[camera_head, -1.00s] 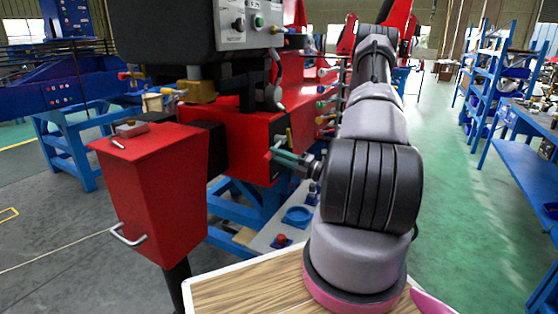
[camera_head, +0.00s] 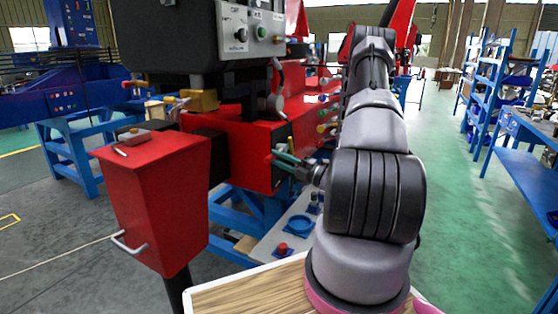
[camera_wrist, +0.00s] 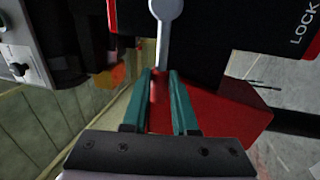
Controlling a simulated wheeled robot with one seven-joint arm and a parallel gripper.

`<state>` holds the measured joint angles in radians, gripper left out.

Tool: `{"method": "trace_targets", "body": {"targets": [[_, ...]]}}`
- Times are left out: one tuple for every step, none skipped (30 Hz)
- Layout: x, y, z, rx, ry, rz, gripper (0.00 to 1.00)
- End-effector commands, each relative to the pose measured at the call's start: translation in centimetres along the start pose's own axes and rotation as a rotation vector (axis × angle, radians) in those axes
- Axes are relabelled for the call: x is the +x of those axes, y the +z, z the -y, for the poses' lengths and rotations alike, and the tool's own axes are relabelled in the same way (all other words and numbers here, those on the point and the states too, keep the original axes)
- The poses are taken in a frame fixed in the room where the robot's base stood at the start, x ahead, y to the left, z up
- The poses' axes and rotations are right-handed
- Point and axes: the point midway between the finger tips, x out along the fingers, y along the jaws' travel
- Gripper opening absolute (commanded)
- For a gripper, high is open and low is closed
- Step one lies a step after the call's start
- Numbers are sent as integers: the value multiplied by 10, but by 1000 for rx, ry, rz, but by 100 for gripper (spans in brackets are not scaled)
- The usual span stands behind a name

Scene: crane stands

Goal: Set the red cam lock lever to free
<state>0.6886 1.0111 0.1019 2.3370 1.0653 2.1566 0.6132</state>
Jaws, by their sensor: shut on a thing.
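In the wrist view the cam lock lever (camera_wrist: 163,42) shows as a grey shaft with a round head at the top, over a black plate. Its lower end runs between the two teal fingers of my gripper (camera_wrist: 160,90), which are shut on it. The colour of the gripped end is hard to tell against the red behind it. A "LOCK" label (camera_wrist: 303,27) stands at the plate's upper right; no "free" mark shows. In the head view my gripper (camera_head: 287,160) is at the side of the red machine body (camera_head: 252,150), and the lever is too small to make out.
A red tapered box (camera_head: 155,205) with a grey handle stands at the left front. A black control box (camera_head: 170,35) is above the machine. Several coloured knobs (camera_head: 325,113) line the machine near my arm. Blue shelves (camera_head: 490,85) stand far right; the green floor (camera_head: 450,200) is clear.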

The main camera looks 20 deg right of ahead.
Motion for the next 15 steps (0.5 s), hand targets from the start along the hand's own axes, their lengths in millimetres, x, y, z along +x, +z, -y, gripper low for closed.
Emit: {"method": "trace_targets", "body": {"targets": [[0,1,-1,1,2,3,0],[0,1,-1,1,2,3,38],[0,1,-1,1,2,3,53],[0,1,-1,1,2,3,57],[0,1,-1,1,2,3,57],[0,1,-1,0,2,2,57],[0,1,-1,0,2,2,57],[0,1,-1,0,2,2,57],[0,1,-1,0,2,2,57],[0,1,0,0,2,2,57],[0,1,0,0,1,2,57],[0,1,0,0,1,2,57],[-1,1,0,0,1,2,57],[-2,1,0,0,1,2,57],[-5,1,0,0,1,4,57]]}}
